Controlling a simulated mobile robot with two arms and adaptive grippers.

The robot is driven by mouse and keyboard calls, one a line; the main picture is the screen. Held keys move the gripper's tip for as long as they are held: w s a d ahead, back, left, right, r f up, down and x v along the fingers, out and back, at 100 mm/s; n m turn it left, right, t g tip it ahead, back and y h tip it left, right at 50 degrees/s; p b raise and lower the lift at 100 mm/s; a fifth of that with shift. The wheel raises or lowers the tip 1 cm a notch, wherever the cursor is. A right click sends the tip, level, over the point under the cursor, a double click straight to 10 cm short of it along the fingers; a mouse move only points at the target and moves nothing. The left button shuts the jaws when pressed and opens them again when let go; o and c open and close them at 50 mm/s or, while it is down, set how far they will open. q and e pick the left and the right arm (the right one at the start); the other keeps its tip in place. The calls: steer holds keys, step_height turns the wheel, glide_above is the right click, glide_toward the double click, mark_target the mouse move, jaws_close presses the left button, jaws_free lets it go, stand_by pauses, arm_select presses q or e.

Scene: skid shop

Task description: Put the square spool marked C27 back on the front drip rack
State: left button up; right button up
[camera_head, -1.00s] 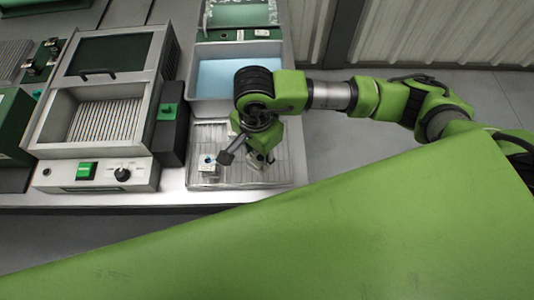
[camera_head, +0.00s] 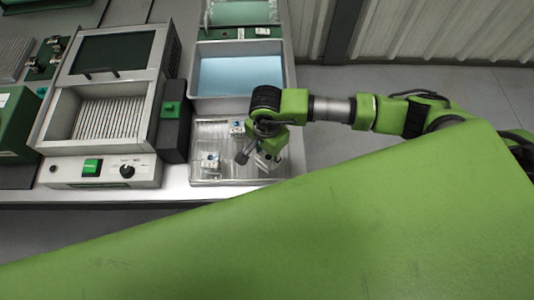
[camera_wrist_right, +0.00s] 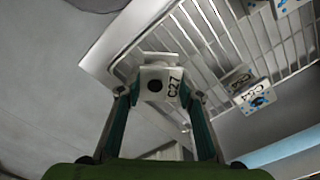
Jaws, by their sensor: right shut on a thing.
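The square spool marked C27 (camera_wrist_right: 158,84) is white with a dark round hole in its face. My right gripper (camera_wrist_right: 160,92) is shut on it, one finger on each side. In the head view my right gripper (camera_head: 266,160) is over the right part of the front drip rack (camera_head: 222,180), a pale ribbed tray. In the wrist view the spool overlaps a corner of the white wire rack (camera_wrist_right: 205,35); I cannot tell whether it touches. Two other spools stand on the rack, one at front left (camera_head: 210,161) and one at the back (camera_head: 237,128). My left gripper is out of view.
A grey tray of blue liquid (camera_head: 238,76) lies just behind the rack. A dark block with a green switch (camera_head: 170,110) and a grey machine with a ribbed bed (camera_head: 106,118) stand to the left. The bench ends right of the rack.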

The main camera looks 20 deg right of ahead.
mark_target(267, 156)
steer(key=o, duration=1.2)
steer(key=shift+o, duration=0.2)
steer(key=shift+r, duration=0.1)
step_height(267, 156, up, 12)
steer(key=b, duration=0.3)
